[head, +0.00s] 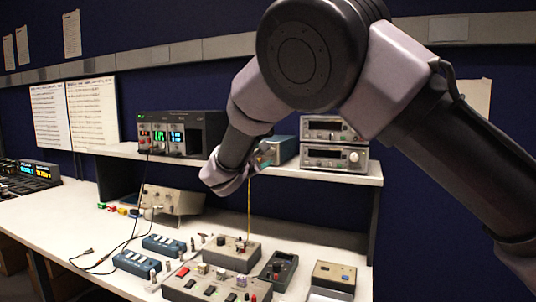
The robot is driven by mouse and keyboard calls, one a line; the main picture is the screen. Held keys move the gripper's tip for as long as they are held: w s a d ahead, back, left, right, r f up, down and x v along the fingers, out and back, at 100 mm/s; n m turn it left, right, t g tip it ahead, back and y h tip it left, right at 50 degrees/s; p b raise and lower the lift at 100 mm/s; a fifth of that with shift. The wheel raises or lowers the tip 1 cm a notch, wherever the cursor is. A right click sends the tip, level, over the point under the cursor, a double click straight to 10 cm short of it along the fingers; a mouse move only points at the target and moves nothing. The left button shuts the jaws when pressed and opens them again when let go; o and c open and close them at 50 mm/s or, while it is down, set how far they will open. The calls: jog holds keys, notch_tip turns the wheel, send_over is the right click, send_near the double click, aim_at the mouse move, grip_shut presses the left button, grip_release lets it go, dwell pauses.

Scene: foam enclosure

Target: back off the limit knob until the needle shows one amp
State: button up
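My arm crosses the upper right of the head view and bends down to its wrist, in front of the shelf. My gripper (262,157) is small and partly hidden by the wrist; its fingertips cannot be made out. I cannot tell which control is the limit knob. A grey box with small knobs (233,255) stands on the bench below the wrist, with a thin yellow upright line above it. A beige instrument (172,199) sits at the back of the bench. No needle can be read at this size.
A shelf (340,171) above the bench holds a dark unit with lit displays (180,134), two stacked instruments (335,143) and a blue-grey box (280,150). Switch boxes, a long control panel (215,284), a dark handheld device (279,269) and loose black leads crowd the bench (60,225).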

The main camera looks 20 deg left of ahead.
aim_at(269, 152)
jog(key=shift+w+d, duration=0.15)
jog(key=shift+w, duration=1.95)
grip_shut()
jog(key=n, duration=0.4)
jog(key=shift+n, duration=0.3)
jog(key=n, duration=0.4)
jog(key=shift+f, duration=0.1)
